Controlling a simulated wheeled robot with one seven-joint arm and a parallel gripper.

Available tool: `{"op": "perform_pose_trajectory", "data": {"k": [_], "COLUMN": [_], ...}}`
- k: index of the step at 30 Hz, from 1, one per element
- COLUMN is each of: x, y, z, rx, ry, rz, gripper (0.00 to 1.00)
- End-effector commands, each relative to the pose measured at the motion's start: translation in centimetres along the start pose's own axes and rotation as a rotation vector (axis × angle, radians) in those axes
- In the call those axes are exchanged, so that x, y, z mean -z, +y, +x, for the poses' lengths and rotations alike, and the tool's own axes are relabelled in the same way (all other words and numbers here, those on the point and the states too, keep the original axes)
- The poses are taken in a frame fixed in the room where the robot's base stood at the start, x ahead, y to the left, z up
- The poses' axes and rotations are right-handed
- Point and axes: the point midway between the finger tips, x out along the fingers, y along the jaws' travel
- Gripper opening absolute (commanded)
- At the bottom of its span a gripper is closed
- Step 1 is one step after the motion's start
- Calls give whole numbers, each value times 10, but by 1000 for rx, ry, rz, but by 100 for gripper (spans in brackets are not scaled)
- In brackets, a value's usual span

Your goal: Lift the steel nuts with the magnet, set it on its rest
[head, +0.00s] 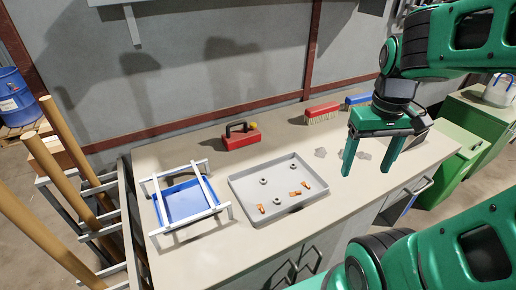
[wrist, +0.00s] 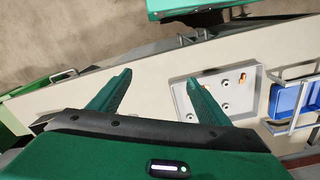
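The magnet (head: 241,134) is a red block with a black handle, standing on the bench behind the tray. Several grey steel nuts (head: 263,181) lie in the shallow grey tray (head: 237,189) with a few copper-orange pieces (head: 305,185). The tray also shows in the wrist view (wrist: 178,92). The rest (head: 222,209) is a white frame with rails over a blue tray (head: 186,202), left of the grey tray. My gripper (head: 366,174) is open and empty above the bench, right of the grey tray. Its two fingers show apart in the wrist view (wrist: 155,85).
A red brush (head: 322,110) and a blue object (head: 358,99) stand along the back of the bench. A green cabinet (head: 452,150) is at the right, and a rack with long tubes (head: 62,178) at the left.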

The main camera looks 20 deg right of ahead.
Motion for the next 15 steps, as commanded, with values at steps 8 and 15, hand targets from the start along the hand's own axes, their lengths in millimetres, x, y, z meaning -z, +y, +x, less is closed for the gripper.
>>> {"op": "perform_pose_trajectory", "data": {"k": [8,15], "x": [129,226], "y": [-61,-150], "z": [-13,-2], "rx": [-62,-82], "ry": [49,100], "rz": [-677,-1274], "gripper": [75,75]}}
